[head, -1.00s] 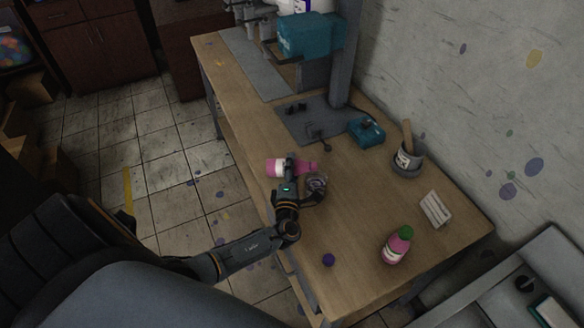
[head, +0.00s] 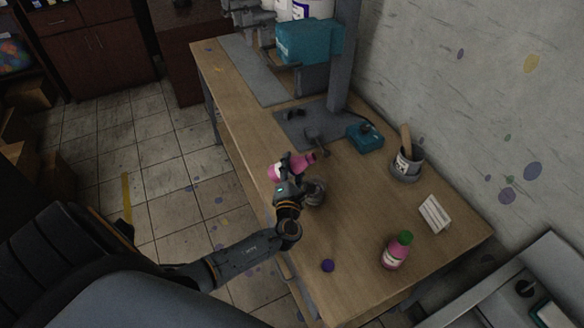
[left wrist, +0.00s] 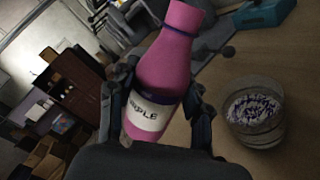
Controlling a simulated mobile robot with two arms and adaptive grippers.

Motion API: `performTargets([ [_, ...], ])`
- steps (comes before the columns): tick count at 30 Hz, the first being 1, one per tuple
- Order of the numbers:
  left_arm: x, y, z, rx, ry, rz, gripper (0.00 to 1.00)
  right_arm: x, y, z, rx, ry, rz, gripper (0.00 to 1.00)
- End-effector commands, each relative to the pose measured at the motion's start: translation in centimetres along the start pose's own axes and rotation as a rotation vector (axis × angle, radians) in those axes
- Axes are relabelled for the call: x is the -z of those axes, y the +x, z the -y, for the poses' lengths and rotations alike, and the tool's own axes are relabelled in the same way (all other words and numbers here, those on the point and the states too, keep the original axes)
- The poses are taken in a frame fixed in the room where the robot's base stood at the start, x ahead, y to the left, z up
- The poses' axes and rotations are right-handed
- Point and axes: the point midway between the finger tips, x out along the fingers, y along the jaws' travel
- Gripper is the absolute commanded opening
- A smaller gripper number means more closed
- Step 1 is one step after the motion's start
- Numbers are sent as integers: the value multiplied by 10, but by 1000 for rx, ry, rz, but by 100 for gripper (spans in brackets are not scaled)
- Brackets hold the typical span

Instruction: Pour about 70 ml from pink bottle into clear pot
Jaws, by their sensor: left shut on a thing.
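The pink bottle (head: 301,163) with a white label is held in my left gripper (head: 290,172), tilted, its neck towards the upper right. In the left wrist view, the bottle (left wrist: 168,62) sits between the two fingers, and part of its label lettering shows. The clear pot (head: 316,193) stands on the table just right of my left gripper, partly hidden by it. In the left wrist view, the pot (left wrist: 256,130) is apart from the bottle, with a purple-and-white pattern inside. No stream of liquid is visible. My right gripper is not in view.
A grey cup with a stick (head: 407,165) and a teal box (head: 365,138) stand farther back. A wall bounds the right.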

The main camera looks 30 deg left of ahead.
Motion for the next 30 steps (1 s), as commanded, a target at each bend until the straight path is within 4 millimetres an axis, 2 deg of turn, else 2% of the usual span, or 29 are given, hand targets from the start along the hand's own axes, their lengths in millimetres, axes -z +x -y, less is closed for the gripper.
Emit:
performTargets([
  [5, -11, 0, 0, -2, -221, 2, 9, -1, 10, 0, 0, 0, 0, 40],
  [14, -14, 0, -1, -1, -265, 2, 9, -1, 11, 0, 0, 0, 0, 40],
  [21, -26, 0, 6, -2, -524, 3, 9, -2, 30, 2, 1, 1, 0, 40],
  [30, -30, 0, 4, -2, -557, 3, 9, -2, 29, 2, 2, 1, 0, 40],
])
